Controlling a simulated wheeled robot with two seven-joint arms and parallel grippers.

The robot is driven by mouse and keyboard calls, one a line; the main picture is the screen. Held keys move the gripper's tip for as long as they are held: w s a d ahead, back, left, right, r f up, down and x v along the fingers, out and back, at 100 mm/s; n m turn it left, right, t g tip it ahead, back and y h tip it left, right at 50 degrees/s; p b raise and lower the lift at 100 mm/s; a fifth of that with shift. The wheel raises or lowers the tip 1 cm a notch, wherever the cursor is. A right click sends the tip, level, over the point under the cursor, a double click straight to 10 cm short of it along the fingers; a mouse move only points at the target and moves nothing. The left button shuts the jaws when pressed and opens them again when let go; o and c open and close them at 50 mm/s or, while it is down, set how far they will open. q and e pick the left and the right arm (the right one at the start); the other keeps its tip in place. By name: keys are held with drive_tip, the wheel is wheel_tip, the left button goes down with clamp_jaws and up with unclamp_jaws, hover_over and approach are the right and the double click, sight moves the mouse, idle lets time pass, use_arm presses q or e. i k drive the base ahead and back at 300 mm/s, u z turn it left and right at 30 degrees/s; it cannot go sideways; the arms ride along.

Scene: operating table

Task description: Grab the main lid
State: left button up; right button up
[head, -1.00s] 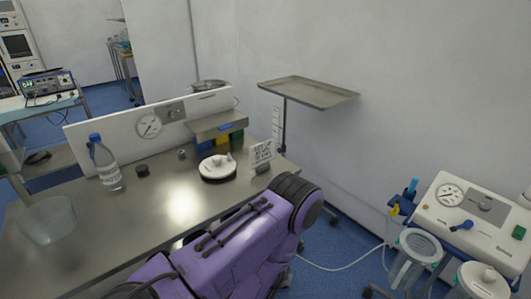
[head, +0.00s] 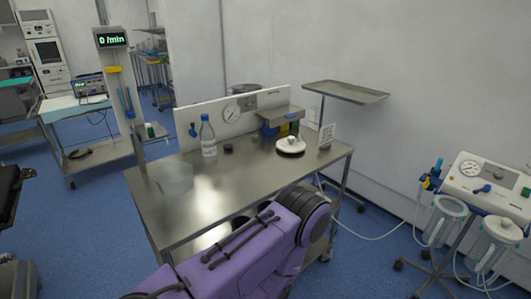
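A round white lid with a knob and a dark rim (head: 290,145) lies on the steel table (head: 225,195), near its back right part. Another white lid-like top (head: 503,228) sits on a canister of the suction unit at the right; I cannot tell which one is the main lid. My purple arm reaches in from the bottom, in front of the table. No gripper fingers show, so I cannot see what either gripper holds.
On the table stand a water bottle (head: 208,138), a clear bowl (head: 174,178), a small dark cap (head: 228,149) and a small sign (head: 326,135). A tray stand (head: 345,92) is behind right. Blue floor lies open at left.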

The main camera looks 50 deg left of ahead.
sight(290, 144)
drive_tip(key=k, duration=0.25)
drive_tip(key=u, duration=0.9)
